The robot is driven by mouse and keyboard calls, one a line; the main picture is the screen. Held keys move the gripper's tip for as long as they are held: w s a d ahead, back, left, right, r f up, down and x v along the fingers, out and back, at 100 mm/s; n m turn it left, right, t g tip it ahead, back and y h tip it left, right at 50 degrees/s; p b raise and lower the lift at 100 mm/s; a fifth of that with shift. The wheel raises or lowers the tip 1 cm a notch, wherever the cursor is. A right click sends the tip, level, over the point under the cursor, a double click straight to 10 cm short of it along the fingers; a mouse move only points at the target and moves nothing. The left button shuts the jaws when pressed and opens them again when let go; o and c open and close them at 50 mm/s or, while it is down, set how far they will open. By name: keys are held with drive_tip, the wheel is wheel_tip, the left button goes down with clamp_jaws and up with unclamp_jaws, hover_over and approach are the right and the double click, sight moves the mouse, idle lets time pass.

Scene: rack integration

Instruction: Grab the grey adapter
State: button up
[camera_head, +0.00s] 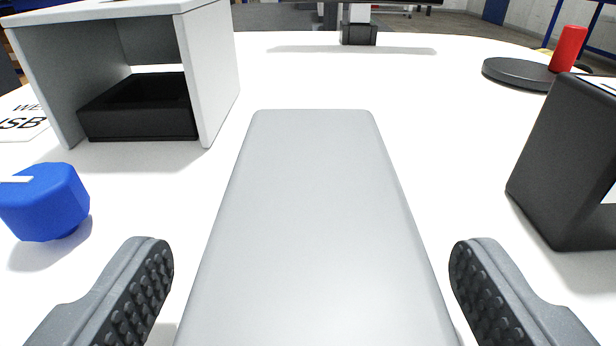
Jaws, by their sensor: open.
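The grey adapter (315,220) is a flat, light grey slab with rounded corners, lying on the white table. It runs away from me in the middle of the view, and its near end is cut off by the bottom edge. My gripper (312,275) is open, with one dark, studded finger on each side of the slab. Some space shows between each finger and the adapter's sides. I cannot tell how high the fingertips are above the table.
A blue knob-like piece (42,203) stands left of my left finger. A grey open housing (215,75) with a black tray (138,115) is at back left. A black frame (560,165) stands right. A red cylinder (568,50) is far right.

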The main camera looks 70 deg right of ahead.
sight(310, 244)
drive_tip(key=x, duration=0.3)
drive_tip(key=shift+w+d+f+b, duration=0.1)
drive_tip(key=shift+d+b, duration=0.05)
drive_tip(key=shift+b, duration=0.2)
drive_tip(key=c, duration=1.3)
drive_tip(key=shift+o, duration=0.2)
